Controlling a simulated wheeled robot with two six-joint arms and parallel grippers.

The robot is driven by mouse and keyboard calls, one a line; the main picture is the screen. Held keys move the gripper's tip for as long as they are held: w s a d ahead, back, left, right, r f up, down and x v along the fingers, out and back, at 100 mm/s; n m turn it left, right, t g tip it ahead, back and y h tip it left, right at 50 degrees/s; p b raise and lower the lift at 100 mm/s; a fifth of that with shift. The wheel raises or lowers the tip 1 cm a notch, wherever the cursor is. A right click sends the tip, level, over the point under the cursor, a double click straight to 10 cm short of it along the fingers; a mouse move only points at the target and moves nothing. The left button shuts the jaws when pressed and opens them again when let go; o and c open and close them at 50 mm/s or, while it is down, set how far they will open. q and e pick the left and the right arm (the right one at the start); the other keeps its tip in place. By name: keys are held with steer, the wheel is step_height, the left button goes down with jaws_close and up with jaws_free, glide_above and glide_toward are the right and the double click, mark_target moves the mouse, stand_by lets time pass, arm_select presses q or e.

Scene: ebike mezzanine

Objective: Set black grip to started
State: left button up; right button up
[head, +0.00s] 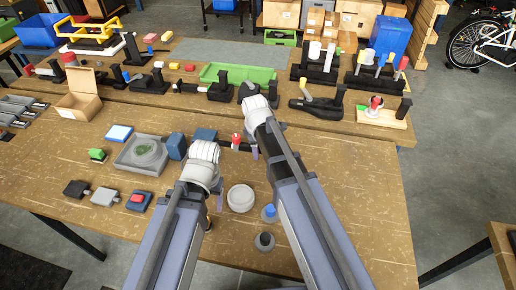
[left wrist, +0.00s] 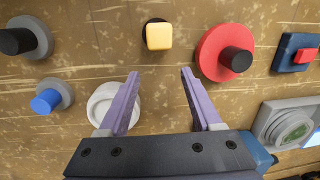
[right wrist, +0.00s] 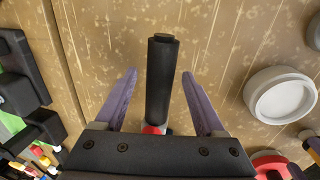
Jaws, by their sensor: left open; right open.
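A black cylindrical grip (right wrist: 161,62) with a red part at its lower end lies between the spread fingers of my right gripper (right wrist: 159,76). The fingers appear apart from it on both sides. In the head view the black grip (head: 244,147) is a short dark bar beside a red-and-white piece, partly hidden by my right gripper (head: 254,151). My left gripper (left wrist: 160,73) is open and empty above the table; in the head view my left gripper (head: 219,200) is left of the white round dish. I cannot read any setting mark on the grip.
Near my left gripper are a white dish (left wrist: 108,103), a red disc with black knob (left wrist: 213,45), a yellow block (left wrist: 159,37) and a blue knob (left wrist: 46,101). A green tray (head: 238,73) and black fixtures stand farther back. The table's right front is clear.

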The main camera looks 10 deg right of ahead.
jaws_close()
stand_by(0.4)
stand_by(0.9)
